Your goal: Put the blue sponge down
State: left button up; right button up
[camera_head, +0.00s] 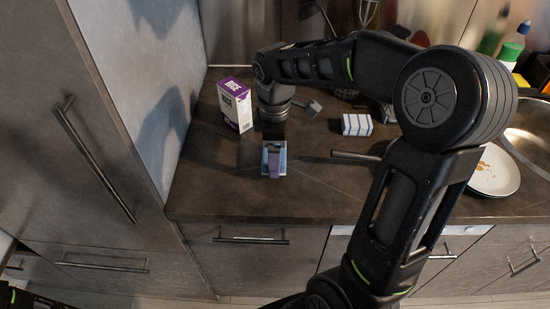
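A small light blue item (283,168), which appears to be the blue sponge, is at the counter's left part, with a purple-grey strip across its middle. My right arm comes up from the bottom and bends over the counter. My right gripper (273,148) points down right at the blue item, overlapping its far edge. Its fingers are too small and dark to tell whether they grip it or whether the item rests on the counter. My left gripper is out of view; only a bit of dark arm shows at the bottom left corner.
A white and purple carton (235,106) stands left of my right gripper. A blue-and-white striped block (357,124) lies to the right. A plate (494,172) with food bits and a sink (530,140) are farther right. The counter front (240,200) is bare.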

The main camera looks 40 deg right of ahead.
jog(key=shift+f, duration=1.35)
jog(key=shift+f, duration=0.2)
jog(key=o, duration=1.4)
jog(key=shift+r, duration=0.1)
notch_tip(320, 180, up, 12)
jog(key=shift+r, duration=0.15)
